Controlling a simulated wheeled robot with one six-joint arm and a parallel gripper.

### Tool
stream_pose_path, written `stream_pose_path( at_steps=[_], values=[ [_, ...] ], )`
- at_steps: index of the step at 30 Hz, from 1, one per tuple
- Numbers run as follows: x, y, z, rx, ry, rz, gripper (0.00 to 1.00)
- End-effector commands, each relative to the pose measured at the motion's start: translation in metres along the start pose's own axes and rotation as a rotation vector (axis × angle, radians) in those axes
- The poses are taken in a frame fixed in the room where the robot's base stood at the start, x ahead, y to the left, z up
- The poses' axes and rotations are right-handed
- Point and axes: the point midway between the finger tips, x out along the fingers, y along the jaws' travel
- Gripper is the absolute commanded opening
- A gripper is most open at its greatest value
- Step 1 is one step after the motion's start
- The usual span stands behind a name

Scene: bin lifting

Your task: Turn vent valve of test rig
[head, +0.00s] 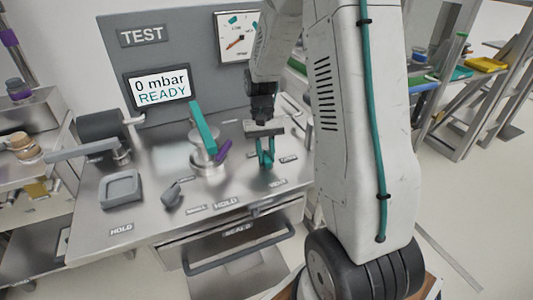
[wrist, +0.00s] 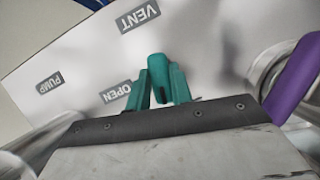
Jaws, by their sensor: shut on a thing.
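My gripper (head: 266,156) reaches down to the right part of the steel test bench, over the vent valve. In the wrist view its two teal fingers (wrist: 160,92) stand on either side of the teal handle of the vent valve (wrist: 158,72) and are shut on it. The handle lies between the fingers, pointing toward the VENT label (wrist: 138,16). In the head view the fingers hide most of the handle.
The TEST panel's display (head: 161,87) reads 0 mbar READY. A dial gauge (head: 236,38) is beside it. A clamp with a teal lever (head: 202,127) and purple part (head: 223,150) stands left of my gripper.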

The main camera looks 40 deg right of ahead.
Motion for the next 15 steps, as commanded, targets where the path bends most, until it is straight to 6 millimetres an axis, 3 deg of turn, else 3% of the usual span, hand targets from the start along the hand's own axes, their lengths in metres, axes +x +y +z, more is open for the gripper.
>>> stream_pose_path(
  at_steps=[15],
  values=[
    [-0.0012,-0.0014,-0.0008,-0.196,0.004,0.082,0.0]
  ],
)
